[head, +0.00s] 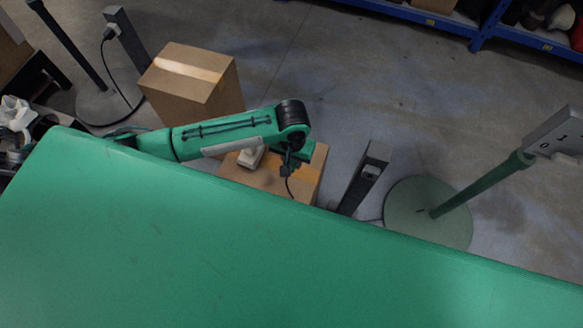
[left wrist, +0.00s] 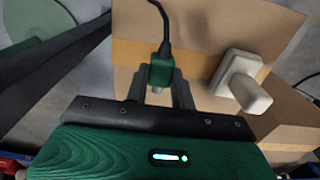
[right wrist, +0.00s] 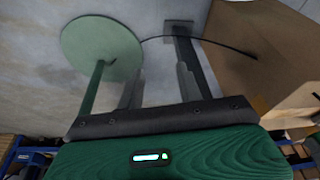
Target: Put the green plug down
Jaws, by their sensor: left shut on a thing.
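The green plug (left wrist: 161,70) with its black cable is between the fingertips of my left gripper (left wrist: 161,88), which is shut on it. The plug is over a cardboard box (left wrist: 195,62); the wrist view does not show clearly whether it touches the top. In the head view my left gripper (head: 288,163) is at the box (head: 306,182), with the dark cable hanging down from it. A white plug or socket block (left wrist: 243,82) is on the box, to the right of the green plug. My right gripper (right wrist: 158,88) is open and empty, away from the box top.
A dark post (head: 364,178) and a round green base with a pole (head: 427,212) stand right of the box. A larger cardboard box (head: 193,85) stands behind left. Another dark post with a plugged cable (head: 127,38) is farther left. Blue shelving (head: 455,22) is at the back.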

